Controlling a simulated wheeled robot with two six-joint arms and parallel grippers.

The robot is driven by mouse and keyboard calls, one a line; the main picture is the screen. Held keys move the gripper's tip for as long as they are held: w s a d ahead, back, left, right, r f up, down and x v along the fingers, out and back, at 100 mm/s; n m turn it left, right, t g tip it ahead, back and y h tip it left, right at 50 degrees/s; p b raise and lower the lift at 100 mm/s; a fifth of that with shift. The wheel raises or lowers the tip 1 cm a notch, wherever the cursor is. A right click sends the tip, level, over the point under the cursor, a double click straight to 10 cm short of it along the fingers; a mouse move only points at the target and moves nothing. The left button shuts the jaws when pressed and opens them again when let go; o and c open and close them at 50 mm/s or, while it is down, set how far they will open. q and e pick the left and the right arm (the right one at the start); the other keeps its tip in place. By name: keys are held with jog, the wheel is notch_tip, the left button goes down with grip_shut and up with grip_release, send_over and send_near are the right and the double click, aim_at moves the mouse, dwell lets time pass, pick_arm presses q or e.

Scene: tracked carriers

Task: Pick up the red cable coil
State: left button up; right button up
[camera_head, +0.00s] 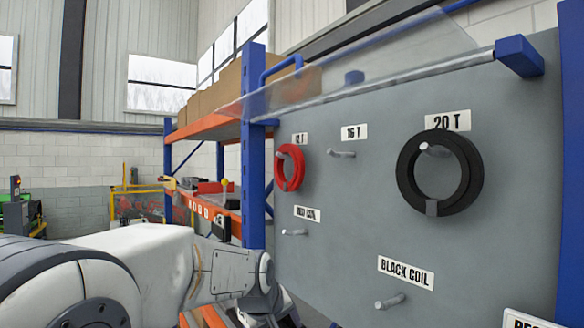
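The red cable coil (299,168) hangs on a peg at the upper left of the grey board (350,235), under a small label that is partly hidden. My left arm comes in from the left along the bottom of the view, and its wrist section ends below and to the left of the red coil, apart from it. The fingers of my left gripper do not show. My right arm and gripper do not show either.
A black coil (468,172) hangs on the board's right under "20 T". Empty pegs stick out at the "16 T" peg (342,153), a lower left peg (294,232) and the "BLACK COIL" peg (390,301). A clear sheet (370,65) slopes above. A blue-orange rack (253,150) stands left.

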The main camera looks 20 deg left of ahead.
pick_arm(q)
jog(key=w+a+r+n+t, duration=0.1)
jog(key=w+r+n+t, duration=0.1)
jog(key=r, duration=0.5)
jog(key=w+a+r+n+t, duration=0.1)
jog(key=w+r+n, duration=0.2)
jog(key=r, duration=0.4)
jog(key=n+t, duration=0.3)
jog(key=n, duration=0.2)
send_near(288, 185)
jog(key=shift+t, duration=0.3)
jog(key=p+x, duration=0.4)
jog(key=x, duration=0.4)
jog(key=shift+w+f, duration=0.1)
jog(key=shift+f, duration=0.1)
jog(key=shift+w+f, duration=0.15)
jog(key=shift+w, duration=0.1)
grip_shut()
